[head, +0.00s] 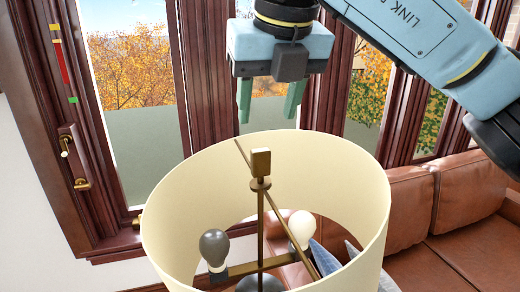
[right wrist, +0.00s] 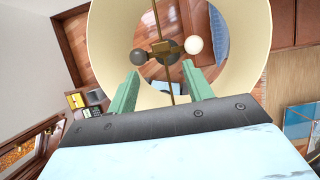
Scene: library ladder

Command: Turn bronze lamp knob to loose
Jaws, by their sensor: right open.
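The bronze lamp knob (head: 261,162) is a small block on top of a thin upright rod in the middle of a cream lampshade (head: 170,215). Inside the shade are a dark bulb (head: 214,248) and a white bulb (head: 301,229) on bronze arms. My right gripper (head: 268,112) is open and empty, with green fingers pointing down, above and behind the knob in the head view. In the right wrist view the open fingers (right wrist: 165,92) show against the shade (right wrist: 108,30), with the rod between them. My left gripper is not in view.
A brown leather sofa (head: 465,215) stands at the right behind the lamp. Dark wood window frames (head: 190,80) run behind my right gripper. A handle (head: 73,160) and a coloured strip (head: 62,62) are on the frame at the left. The air around the knob is clear.

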